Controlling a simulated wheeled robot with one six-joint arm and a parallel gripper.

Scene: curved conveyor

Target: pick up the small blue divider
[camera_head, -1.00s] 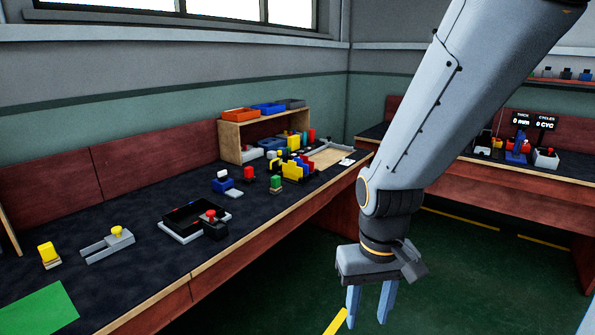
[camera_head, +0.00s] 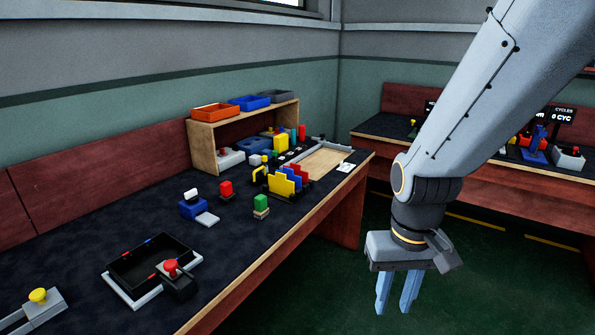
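My gripper (camera_head: 396,298) hangs at the lower right, in front of the workbench over the green floor. Its two blue-grey fingers are apart with nothing between them. A group of upright dividers stands in a dark holder on the bench, left of my gripper and farther away. A yellow divider (camera_head: 281,184) is in front, a thin blue divider (camera_head: 291,173) shows just behind it, and a red one (camera_head: 301,174) stands farther back. The blue divider is partly hidden by the yellow one.
A black tray (camera_head: 125,272) is nearer. A wooden shelf (camera_head: 203,147) with bins stands behind. The bench's front edge (camera_head: 262,258) runs diagonally.

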